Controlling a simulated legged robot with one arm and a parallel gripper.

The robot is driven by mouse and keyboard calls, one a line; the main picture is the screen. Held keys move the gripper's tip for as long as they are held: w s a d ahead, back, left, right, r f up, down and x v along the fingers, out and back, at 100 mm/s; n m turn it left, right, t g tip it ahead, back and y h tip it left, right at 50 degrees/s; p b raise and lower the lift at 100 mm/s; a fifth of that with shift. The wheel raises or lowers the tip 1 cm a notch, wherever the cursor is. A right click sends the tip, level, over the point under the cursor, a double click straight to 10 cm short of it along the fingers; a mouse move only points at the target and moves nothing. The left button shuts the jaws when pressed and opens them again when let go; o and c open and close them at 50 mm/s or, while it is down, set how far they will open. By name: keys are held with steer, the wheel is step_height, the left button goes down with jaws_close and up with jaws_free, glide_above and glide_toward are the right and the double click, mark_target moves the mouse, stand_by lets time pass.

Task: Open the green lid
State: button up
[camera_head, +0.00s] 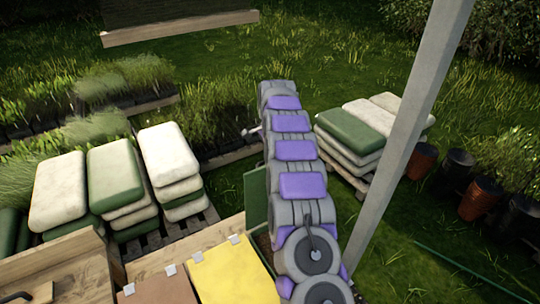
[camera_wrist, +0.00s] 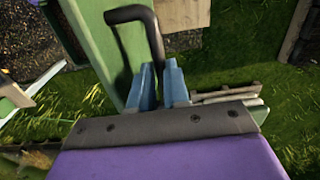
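The green lid (camera_head: 256,198) shows in the head view as a narrow, upright green panel just left of my arm, which hides part of it. In the wrist view the green lid (camera_wrist: 95,45) is a pale green panel at the upper left, with a dark bent handle (camera_wrist: 128,14). My gripper (camera_wrist: 160,68) has two blue fingers, one on each side of the handle's lower end, with a narrow gap between them. They appear closed on the handle, though the contact is partly hidden. In the head view my fingers are hidden.
A wooden bin has a yellow lid (camera_head: 232,274) and a brown lid (camera_head: 160,290) lying flat beside the green one. Stacked sacks (camera_head: 115,175) stand on a pallet at left, more sacks (camera_head: 350,130) behind my arm. A grey post (camera_head: 410,130) rises at right near pots (camera_head: 480,197).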

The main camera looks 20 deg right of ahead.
steer(key=o, duration=0.4)
steer(key=shift+d, duration=0.15)
steer(key=shift+r, duration=0.65)
step_height(320, 180, up, 16)
steer(key=p, duration=0.8)
steer(key=shift+s+d, duration=0.1)
steer(key=shift+s, duration=0.05)
